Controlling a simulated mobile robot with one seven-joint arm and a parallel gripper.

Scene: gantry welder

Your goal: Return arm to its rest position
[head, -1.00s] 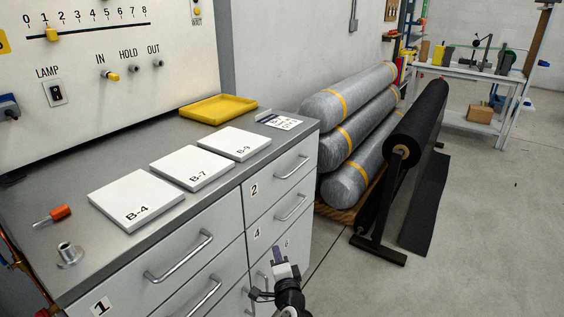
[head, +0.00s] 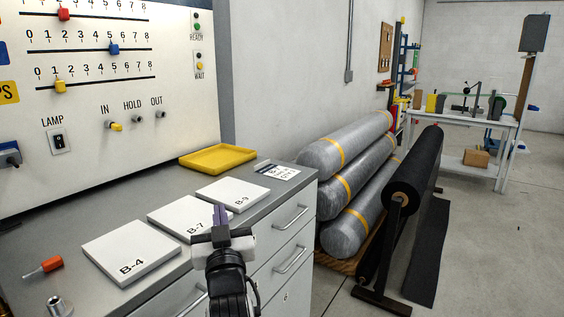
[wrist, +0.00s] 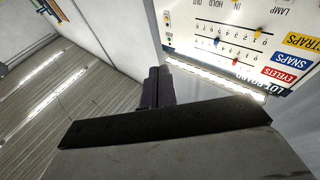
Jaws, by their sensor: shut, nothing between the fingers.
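My gripper (head: 219,217) shows at the bottom middle of the head view, raised in front of the cabinet's front edge. In that view it overlaps the right part of the B-7 plate (head: 172,218). Its dark fingers are together and hold nothing. In the wrist view the fingers (wrist: 157,88) are side by side, pointing up in the picture, with the ceiling and the control panel (wrist: 245,40) beyond them.
The drawer cabinet's grey top (head: 70,243) carries plates B-4 (head: 128,252) and B-9 (head: 232,194), a yellow tray (head: 217,158), an orange-handled item (head: 45,267) and a metal fitting (head: 58,304). Floor at far right is clear.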

